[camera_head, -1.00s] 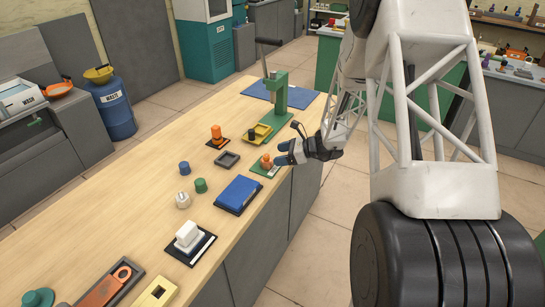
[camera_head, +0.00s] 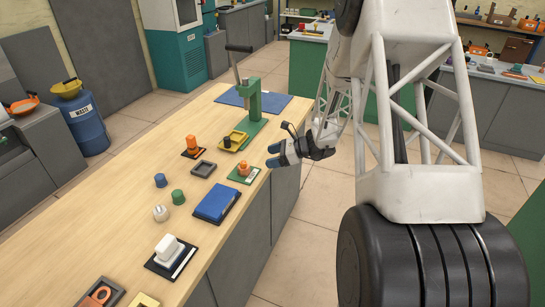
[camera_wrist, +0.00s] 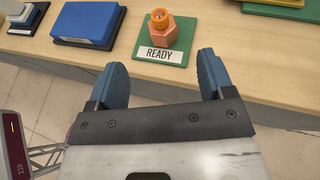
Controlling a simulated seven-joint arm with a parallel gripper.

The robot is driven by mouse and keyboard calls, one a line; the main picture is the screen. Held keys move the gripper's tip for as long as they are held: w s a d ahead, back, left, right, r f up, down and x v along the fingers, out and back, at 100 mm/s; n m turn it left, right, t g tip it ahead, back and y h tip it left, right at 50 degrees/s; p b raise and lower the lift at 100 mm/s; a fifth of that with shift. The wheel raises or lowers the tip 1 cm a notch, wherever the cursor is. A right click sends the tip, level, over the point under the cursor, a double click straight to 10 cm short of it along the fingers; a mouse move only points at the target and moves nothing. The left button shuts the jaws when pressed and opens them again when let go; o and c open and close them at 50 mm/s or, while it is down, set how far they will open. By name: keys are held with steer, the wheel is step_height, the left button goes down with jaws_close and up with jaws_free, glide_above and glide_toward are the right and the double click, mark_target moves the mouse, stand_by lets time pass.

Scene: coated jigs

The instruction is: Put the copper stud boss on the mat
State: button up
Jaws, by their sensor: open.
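A copper hexagonal boss (camera_wrist: 161,33) with an orange top stands upright on a green mat (camera_wrist: 173,58) with a white READY label. In the head view the boss (camera_head: 243,169) and green mat (camera_head: 236,178) are at the table's right edge. My gripper (camera_head: 274,155) has blue fingers and is open and empty, just right of the boss, beyond the table edge. In the wrist view the gripper (camera_wrist: 160,72) points towards the label, with the boss ahead and apart from the fingers.
A blue block (camera_head: 215,203) on a dark base lies nearer on the table. A green press (camera_head: 251,110) and a blue mat (camera_head: 273,99) are at the back. An orange piece (camera_head: 192,145), a grey tray (camera_head: 203,168) and a yellow tray (camera_head: 233,142) stand near the boss.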

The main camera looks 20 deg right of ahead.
steer(key=shift+r, duration=0.1)
steer(key=s+a+r+n+g+h, duration=0.2)
steer(key=s+a+r+n+g, duration=0.1)
steer(key=s+a+r+n, duration=0.45)
steer(key=s+a+r+n+g+h, duration=0.2)
steer(key=s+a+r+n, duration=0.25)
steer(key=s+r, duration=0.55)
steer(key=s+r+n+h, duration=0.2)
steer(key=s+n, duration=0.1)
steer(key=s, duration=0.5)
steer(key=s+r+n+t+h, duration=0.1)
steer(key=s+r+n+h, duration=0.1)
steer(key=s, duration=0.6)
steer(key=s+a+r+n+h, duration=0.1)
steer(key=s+r+n+h, duration=0.1)
steer(key=s+n+h, duration=0.2)
steer(key=shift+s+r+n+t, duration=0.35)
steer(key=shift+s+n, duration=0.65)
steer(key=shift+s, duration=0.95)
steer(key=shift+f, duration=0.1)
